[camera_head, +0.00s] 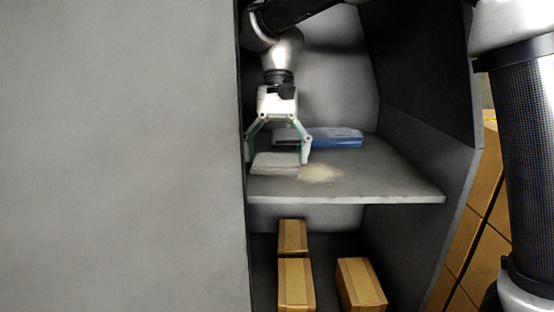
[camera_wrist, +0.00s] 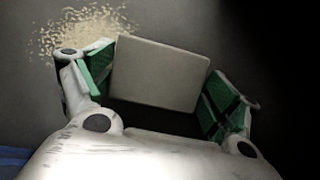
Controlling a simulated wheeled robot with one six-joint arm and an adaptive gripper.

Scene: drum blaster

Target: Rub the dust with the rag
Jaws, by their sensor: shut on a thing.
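The rag (camera_head: 276,163) is a flat light-grey block on the grey shelf (camera_head: 390,189); it also shows in the wrist view (camera_wrist: 158,73). My gripper (camera_head: 277,157) points down over the rag, with its green-padded fingers at the rag's two ends. It is shut on the rag. The dust (camera_head: 320,173) is a pale beige patch on the shelf, just right of the rag in the head view. In the wrist view the dust (camera_wrist: 88,30) lies at the upper left, close beside one finger and the rag's end.
A blue and grey object (camera_head: 335,138) lies behind my gripper on the shelf. Side walls enclose the shelf, with a large grey panel (camera_head: 120,150) on the left. Cardboard boxes (camera_head: 296,282) stand below. The shelf's right part is clear.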

